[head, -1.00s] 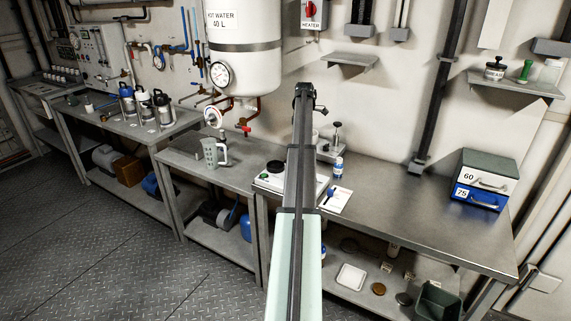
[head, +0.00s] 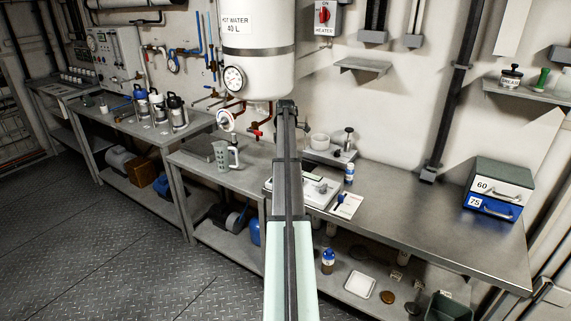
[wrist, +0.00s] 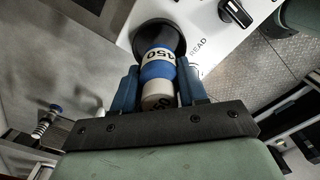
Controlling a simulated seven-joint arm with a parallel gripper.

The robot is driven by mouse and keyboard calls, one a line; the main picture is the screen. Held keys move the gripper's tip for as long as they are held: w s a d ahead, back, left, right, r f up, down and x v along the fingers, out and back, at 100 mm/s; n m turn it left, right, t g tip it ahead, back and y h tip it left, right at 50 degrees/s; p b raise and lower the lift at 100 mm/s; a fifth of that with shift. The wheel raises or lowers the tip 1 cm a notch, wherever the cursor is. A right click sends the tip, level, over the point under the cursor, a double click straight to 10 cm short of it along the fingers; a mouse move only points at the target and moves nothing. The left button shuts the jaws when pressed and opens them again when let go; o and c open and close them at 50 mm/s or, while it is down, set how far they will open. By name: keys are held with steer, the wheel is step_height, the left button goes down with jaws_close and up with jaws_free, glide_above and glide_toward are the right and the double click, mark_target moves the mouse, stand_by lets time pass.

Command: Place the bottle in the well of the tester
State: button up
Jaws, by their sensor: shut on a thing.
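In the wrist view, my gripper (wrist: 160,79) is shut on a bottle (wrist: 158,68) with a blue band, a numbered white label and a pale end between the fingers. The bottle's far end lines up with the round black well (wrist: 172,35) of the white tester (wrist: 205,25). I cannot tell whether that end is inside the well or just above it. In the head view, the tester (head: 322,191) sits on the bench, partly behind my arm.
A card (head: 346,206) lies right of the tester, with a small blue-and-white bottle (head: 349,173) behind it. The stacked boxes (head: 498,188) are far right; the bench (head: 420,215) between is clear.

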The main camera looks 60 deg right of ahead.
steer(key=shift+f, duration=1.85)
steer(key=shift+f, duration=0.15)
steer(key=o, duration=1.1)
step_height(320, 180, up, 12)
steer(key=shift+r, duration=0.15)
